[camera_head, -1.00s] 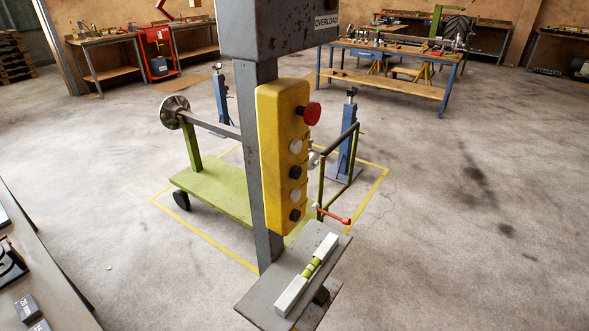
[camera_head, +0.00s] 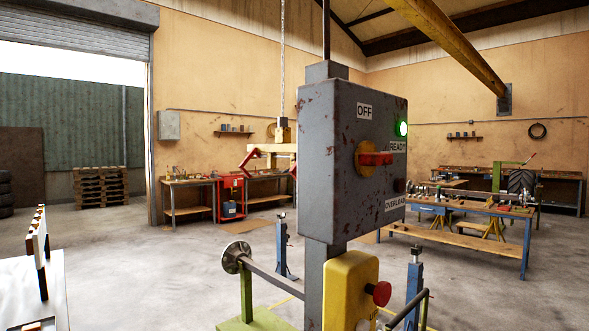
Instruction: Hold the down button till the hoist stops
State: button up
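The top of the yellow pendant (camera_head: 345,293) shows at the bottom of the view, fixed to a grey post. Its red mushroom button (camera_head: 380,293) faces right, and a pale button (camera_head: 363,325) sits at the frame's edge. The lower buttons, the down button among them, are out of view. The grey control box (camera_head: 352,160) above has a red rotary switch (camera_head: 374,159), a lit green READY lamp (camera_head: 402,128) and an unlit OVERLOAD lamp (camera_head: 399,185). The hoist (camera_head: 283,133) hangs on a chain at the back, over a spreader (camera_head: 268,152). My gripper is not in view.
A green trolley (camera_head: 258,322) carries an axle (camera_head: 270,276), with blue stands (camera_head: 282,250) near it. A workbench (camera_head: 460,222) stands at right. A pale table (camera_head: 40,290) is at lower left. Open concrete floor lies between.

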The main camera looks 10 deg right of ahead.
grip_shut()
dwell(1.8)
